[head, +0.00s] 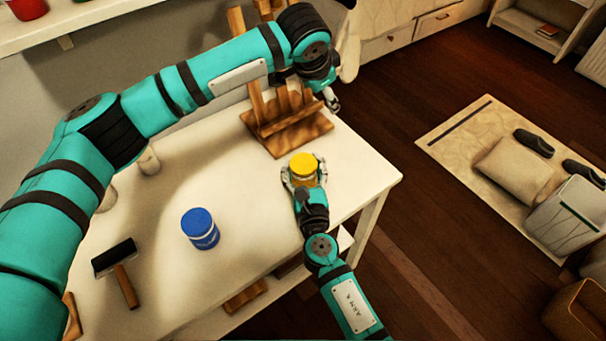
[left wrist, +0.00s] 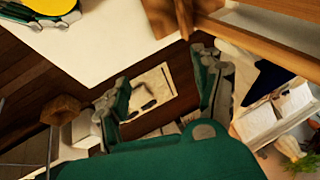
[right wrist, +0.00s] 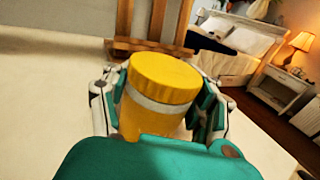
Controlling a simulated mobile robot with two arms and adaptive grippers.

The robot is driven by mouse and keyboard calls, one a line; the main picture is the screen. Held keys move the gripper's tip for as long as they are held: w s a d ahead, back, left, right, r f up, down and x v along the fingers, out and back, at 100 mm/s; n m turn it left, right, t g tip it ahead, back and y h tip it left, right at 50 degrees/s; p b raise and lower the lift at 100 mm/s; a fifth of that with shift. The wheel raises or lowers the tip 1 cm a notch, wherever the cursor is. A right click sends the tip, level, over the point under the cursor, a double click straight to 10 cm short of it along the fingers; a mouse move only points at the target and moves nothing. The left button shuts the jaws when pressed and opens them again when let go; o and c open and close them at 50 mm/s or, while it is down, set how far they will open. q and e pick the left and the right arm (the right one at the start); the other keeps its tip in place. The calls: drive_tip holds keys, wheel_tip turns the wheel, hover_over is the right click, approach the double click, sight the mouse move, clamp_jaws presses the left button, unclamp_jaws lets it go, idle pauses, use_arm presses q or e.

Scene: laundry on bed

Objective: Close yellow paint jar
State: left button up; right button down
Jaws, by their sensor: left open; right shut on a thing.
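The yellow paint jar (head: 303,167) stands upright near the right end of the white table. My right gripper (head: 304,183) is shut around its body from the near side. In the right wrist view the jar (right wrist: 160,92) sits between both fingers, with a yellow lid (right wrist: 165,76) on top and a white band below it. I cannot tell how tight the lid is. My left gripper (head: 332,99) is open and empty, higher up and behind the jar, beside the wooden easel. In the left wrist view its fingers (left wrist: 163,92) are spread, and the jar's yellow top shows at the upper left.
The wooden easel (head: 287,130) stands on the table (head: 160,275) just behind the jar. A blue paint jar (head: 200,229) and a black roller (head: 115,258) are on the left. The table's right edge is close to the yellow jar, with dark floor beyond.

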sight(302, 161)
use_arm(q)
drive_tip(key=s+a+f+g, duration=0.1)
drive_tip(key=s, duration=0.2)
drive_tip(key=s+a+g+y, duration=0.1)
drive_tip(key=s+g, duration=0.1)
drive_tip(key=s, duration=0.1)
drive_tip(key=s+a+f+n+g+y, duration=0.1)
drive_tip(key=s+a+g, duration=0.1)
drive_tip(key=s, duration=0.1)
drive_tip(key=shift+s+f, duration=0.3)
drive_tip(key=shift+s, duration=0.05)
drive_tip(key=shift+f, duration=4.05)
drive_tip(key=shift+w, duration=0.1)
drive_tip(key=c, duration=1)
drive_tip(key=m, duration=0.6)
drive_tip(key=shift+w+a, duration=0.1)
drive_tip(key=shift+c, duration=0.2)
